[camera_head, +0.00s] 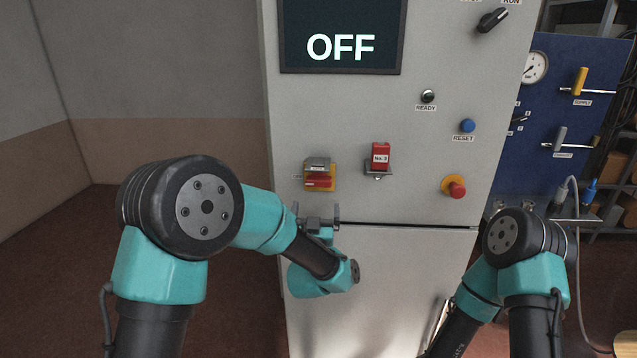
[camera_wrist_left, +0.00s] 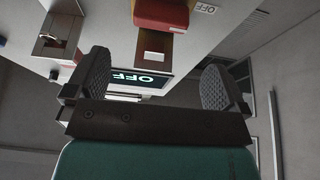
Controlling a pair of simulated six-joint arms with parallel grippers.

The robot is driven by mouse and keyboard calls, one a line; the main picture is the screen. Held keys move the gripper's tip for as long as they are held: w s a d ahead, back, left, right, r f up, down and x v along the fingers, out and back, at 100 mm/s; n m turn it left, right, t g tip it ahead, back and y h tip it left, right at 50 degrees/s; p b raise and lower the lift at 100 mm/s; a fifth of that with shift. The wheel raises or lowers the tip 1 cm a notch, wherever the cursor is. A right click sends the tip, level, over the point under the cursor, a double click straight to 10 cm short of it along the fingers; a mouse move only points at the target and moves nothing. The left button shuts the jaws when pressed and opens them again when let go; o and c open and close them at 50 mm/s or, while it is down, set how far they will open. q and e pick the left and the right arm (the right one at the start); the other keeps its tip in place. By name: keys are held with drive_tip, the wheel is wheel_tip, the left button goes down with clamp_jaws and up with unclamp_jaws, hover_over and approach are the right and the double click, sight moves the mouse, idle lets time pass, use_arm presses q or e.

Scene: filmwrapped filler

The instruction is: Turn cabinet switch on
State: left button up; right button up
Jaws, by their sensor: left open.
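The grey cabinet (camera_head: 350,110) has a display (camera_head: 340,40) reading OFF. A yellow switch with a red handle (camera_head: 319,183) is on the cabinet's front, at the lower left; its handle lies about level. In the left wrist view the red handle (camera_wrist_left: 162,14) is at the top, with an OFF label beside it. My left gripper (camera_head: 318,219) is open and empty, just below the switch. In the left wrist view its fingers (camera_wrist_left: 157,82) stand wide apart, and no contact with the handle shows. My right arm is at the lower right; its gripper cannot be made out.
Right of the switch are a red No. 3 tag (camera_head: 380,157) on a metal bracket, a red emergency button (camera_head: 456,188), a blue reset button (camera_head: 467,125) and a black selector knob (camera_head: 492,19). A blue panel (camera_head: 560,100) with valves stands to the right.

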sight(319, 184)
use_arm(q)
drive_tip(key=x, duration=1)
drive_tip(key=shift+f, duration=0.1)
drive_tip(key=c, duration=0.8)
drive_tip(key=shift+c, duration=0.2)
drive_tip(key=shift+m, duration=0.4)
drive_tip(key=m+h, duration=0.2)
drive_tip(key=m, duration=0.1)
drive_tip(key=m+g+h, duration=0.1)
drive_tip(key=m+h, duration=0.1)
drive_tip(key=m, duration=0.2)
drive_tip(key=shift+d+m, duration=0.2)
drive_tip(key=shift+m, duration=0.1)
drive_tip(key=o, duration=0.8)
